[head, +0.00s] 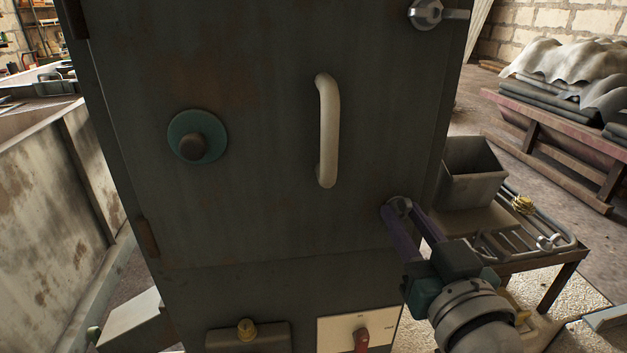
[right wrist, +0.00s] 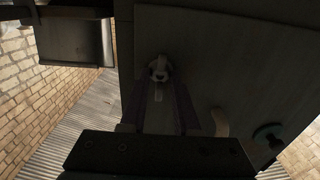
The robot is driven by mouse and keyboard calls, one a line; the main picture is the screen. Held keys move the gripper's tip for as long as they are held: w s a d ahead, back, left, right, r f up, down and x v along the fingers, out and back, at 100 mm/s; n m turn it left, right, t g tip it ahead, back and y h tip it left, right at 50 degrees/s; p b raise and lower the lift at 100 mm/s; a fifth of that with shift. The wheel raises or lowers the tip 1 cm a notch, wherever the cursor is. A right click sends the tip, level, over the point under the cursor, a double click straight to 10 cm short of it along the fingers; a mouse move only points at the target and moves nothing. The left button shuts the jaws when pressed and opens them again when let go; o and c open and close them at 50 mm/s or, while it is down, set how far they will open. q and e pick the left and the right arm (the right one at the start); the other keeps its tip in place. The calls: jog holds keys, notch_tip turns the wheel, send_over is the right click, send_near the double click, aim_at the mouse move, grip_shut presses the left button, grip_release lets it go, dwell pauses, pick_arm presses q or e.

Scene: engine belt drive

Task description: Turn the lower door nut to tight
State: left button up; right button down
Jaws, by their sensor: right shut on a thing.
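The lower door nut (head: 401,205) is a grey metal nut near the lower right edge of the dark cabinet door (head: 270,140). My right gripper (head: 400,210) reaches it from the lower right, its two purple fingers shut on the nut. In the right wrist view the nut (right wrist: 159,69) shows between the fingertips (right wrist: 160,84), its sides partly hidden by them. The upper door nut (head: 425,13) is at the door's top right, with a stud pointing right. How tight the lower nut is cannot be told. My left gripper is not in view.
A pale handle (head: 326,130) and a teal-ringed knob (head: 197,137) stand out from the door. Below are a brass-coloured knob (head: 246,328) and a red switch (head: 361,340). At right, a trolley (head: 545,262) carries an open grey bin (head: 470,175) and loose tools.

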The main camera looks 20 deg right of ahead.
dwell(0.3)
jog(key=m, duration=0.4)
jog(key=m+b, duration=0.1)
jog(key=m, duration=0.3)
jog(key=shift+d+f+m, duration=0.1)
jog(key=shift+m, duration=0.2)
jog(key=m, duration=0.4)
jog(key=shift+m+b, duration=0.3)
jog(key=shift+b, duration=0.1)
jog(key=m+b, duration=0.1)
jog(key=m, duration=0.3)
jog(key=shift+m, duration=0.3)
jog(key=c, duration=0.6)
grip_release()
jog(key=shift+c, duration=0.2)
